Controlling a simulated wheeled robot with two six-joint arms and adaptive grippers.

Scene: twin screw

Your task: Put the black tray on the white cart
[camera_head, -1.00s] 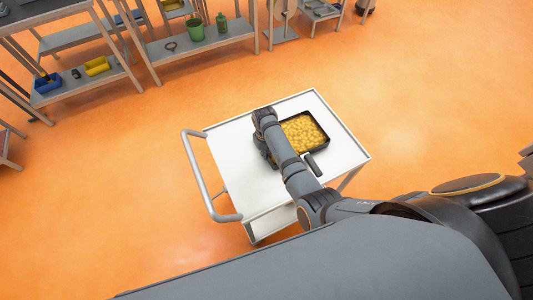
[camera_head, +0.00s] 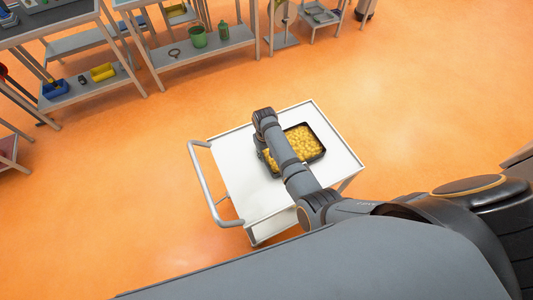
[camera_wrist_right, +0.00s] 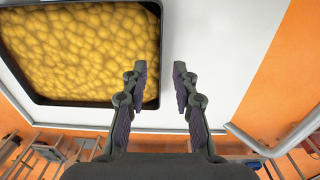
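The black tray (camera_head: 322,150), full of yellow round pieces, rests on the top of the white cart (camera_head: 236,170). My right arm crosses over the tray and hides part of it. In the right wrist view the tray (camera_wrist_right: 75,101) fills the upper left, beside bare white cart top (camera_wrist_right: 225,45). My right gripper (camera_wrist_right: 160,76) is open. Its left finger overlaps the tray's edge in the picture and its right finger is over the white top. I cannot tell whether either finger touches the tray. My left gripper is not in view.
The cart's handle (camera_head: 204,184) is on its left side. Grey shelves (camera_head: 205,48) with a green bucket (camera_head: 198,37) and bins stand at the back left. Orange floor around the cart is clear.

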